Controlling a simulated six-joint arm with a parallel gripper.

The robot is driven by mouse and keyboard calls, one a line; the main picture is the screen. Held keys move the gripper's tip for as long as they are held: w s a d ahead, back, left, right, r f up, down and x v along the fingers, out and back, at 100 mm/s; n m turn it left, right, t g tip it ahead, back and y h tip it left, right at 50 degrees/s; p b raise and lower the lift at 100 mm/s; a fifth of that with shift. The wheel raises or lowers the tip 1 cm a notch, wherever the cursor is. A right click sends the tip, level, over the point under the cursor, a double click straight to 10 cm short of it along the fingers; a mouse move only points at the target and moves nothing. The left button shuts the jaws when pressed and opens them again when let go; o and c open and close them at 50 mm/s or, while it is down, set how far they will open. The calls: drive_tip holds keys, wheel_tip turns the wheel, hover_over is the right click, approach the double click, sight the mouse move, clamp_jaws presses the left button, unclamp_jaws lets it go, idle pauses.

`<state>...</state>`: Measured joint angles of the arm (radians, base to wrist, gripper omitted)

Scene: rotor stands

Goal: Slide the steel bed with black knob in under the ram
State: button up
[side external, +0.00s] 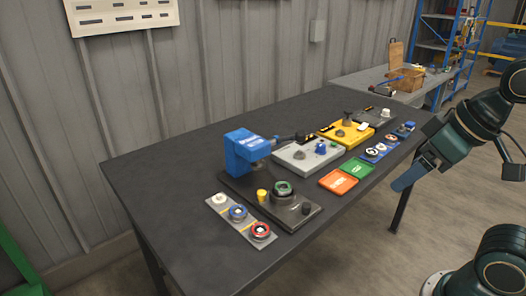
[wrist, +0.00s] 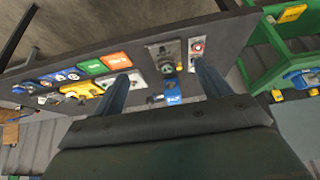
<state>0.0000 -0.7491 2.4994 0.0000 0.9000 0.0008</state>
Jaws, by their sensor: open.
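The blue press (side external: 246,152) with the ram stands on a dark base near the middle of the table. The steel bed (side external: 290,212) with its black knob (side external: 306,208) extends out in front of the press, toward the table's front edge. A round holder with a green-rimmed part (side external: 283,187) sits on the bed, apart from the ram head. In the wrist view the press (wrist: 172,98) and bed (wrist: 157,52) appear between the fingers, small and distant. My gripper (side external: 404,182) is open and empty, off the table's right side; its fingers also show in the wrist view (wrist: 163,88).
A grey strip (side external: 225,212) with several ringed parts lies left of the bed, and a small yellow cup (side external: 262,195) beside it. Right of the press are a light grey unit (side external: 300,158), a yellow unit (side external: 357,141), and orange (side external: 338,181) and green (side external: 357,168) trays. The table's near left is clear.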

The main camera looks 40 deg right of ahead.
drive_tip(key=shift+w+r, duration=0.1)
drive_tip(key=shift+w, duration=0.2)
drive_tip(key=c, duration=0.6)
drive_tip(key=m+g, duration=0.6)
drive_tip(key=m, duration=0.3)
hover_over(306, 205)
wheel_tip(306, 205, down, 8)
drive_tip(key=shift+d, duration=0.1)
drive_tip(key=shift+f, duration=0.2)
wheel_tip(306, 205, down, 14)
drive_tip(key=shift+r, duration=0.25)
clamp_jaws()
